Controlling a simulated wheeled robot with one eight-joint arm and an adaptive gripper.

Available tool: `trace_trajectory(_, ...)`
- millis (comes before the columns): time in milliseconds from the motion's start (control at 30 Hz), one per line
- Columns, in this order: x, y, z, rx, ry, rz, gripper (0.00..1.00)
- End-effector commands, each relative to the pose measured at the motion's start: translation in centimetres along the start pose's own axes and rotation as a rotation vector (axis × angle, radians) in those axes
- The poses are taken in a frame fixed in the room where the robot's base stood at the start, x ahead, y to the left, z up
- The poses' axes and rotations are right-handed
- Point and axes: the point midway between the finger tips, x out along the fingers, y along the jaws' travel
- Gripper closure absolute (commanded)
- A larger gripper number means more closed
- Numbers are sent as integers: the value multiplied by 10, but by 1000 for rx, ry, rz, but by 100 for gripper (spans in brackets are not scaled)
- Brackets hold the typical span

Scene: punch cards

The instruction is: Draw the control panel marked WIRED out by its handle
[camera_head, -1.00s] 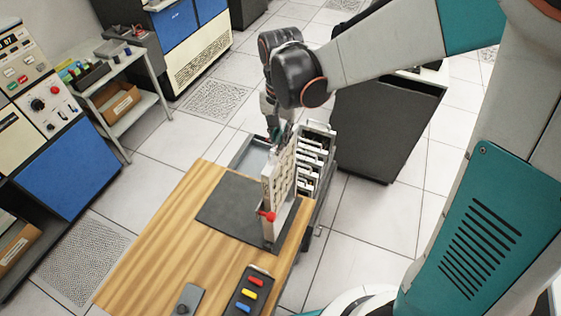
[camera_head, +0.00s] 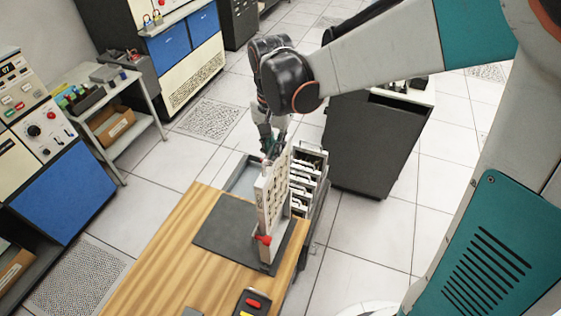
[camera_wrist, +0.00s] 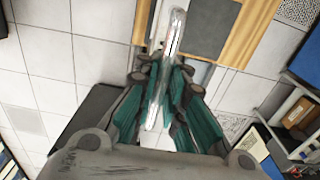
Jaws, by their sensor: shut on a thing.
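A pale, flat control panel (camera_head: 272,197) stands upright on edge over a dark mat on a wooden table in the head view. A red part (camera_head: 263,240) sits at its near lower end. I cannot read any WIRED marking. My gripper (camera_head: 270,150) is at the panel's far upper end, shut on it; the fingers hide whether they hold the handle or the panel's edge. In the wrist view the panel (camera_wrist: 176,38) shows nearly edge-on, as a narrow pale strip between the teal fingers (camera_wrist: 163,82).
Right of the panel stands a rack (camera_head: 311,165) with several pale panels. The dark mat (camera_head: 225,228) lies on the wooden table (camera_head: 160,260). A dark box with coloured buttons (camera_head: 253,302) is at the near edge. A dark cabinet (camera_head: 370,145) stands behind right.

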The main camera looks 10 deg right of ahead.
Motion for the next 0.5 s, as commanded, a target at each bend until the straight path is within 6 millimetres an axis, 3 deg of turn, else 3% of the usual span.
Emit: trace_trajectory(500,-38,1,2,-2,0,0,100)
